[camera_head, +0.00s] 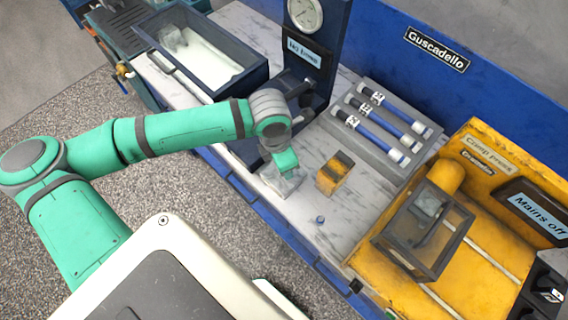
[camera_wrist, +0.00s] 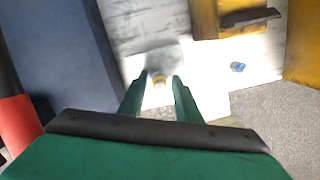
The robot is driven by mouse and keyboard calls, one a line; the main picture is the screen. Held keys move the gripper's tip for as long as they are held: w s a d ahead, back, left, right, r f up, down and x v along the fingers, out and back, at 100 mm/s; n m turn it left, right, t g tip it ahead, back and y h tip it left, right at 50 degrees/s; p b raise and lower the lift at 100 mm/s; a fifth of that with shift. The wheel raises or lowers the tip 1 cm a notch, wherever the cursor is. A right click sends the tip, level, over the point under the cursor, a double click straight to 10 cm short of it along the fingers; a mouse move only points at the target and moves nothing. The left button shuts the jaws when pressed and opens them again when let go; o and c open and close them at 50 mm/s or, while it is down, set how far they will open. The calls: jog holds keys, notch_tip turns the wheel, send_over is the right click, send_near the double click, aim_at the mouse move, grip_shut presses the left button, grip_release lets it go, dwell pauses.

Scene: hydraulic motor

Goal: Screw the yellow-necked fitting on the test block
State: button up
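My gripper (camera_head: 285,163) points down over a small pale grey block (camera_head: 283,180) near the front edge of the bench. In the wrist view my gripper's two fingers (camera_wrist: 160,90) are spread apart. A small fitting with a yellow neck (camera_wrist: 159,80) shows between and beyond their tips, against a bright, washed-out surface. I see a gap on each side of it, and cannot tell how far below the tips it is. In the head view the arm hides the fitting. I cannot tell for sure which piece is the test block.
A yellow block with a dark slot (camera_head: 333,173) stands right of my gripper. A small blue fitting (camera_head: 320,219) lies nearer the edge. Behind are a dark gauge stand (camera_head: 316,60) reading "No hose" and a hose rack (camera_head: 385,125). A yellow crimp press (camera_head: 480,240) stands right.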

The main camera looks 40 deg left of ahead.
jog(key=shift+r, duration=1.7)
jog(key=o, duration=0.6)
notch_tip(320, 180, up, 6)
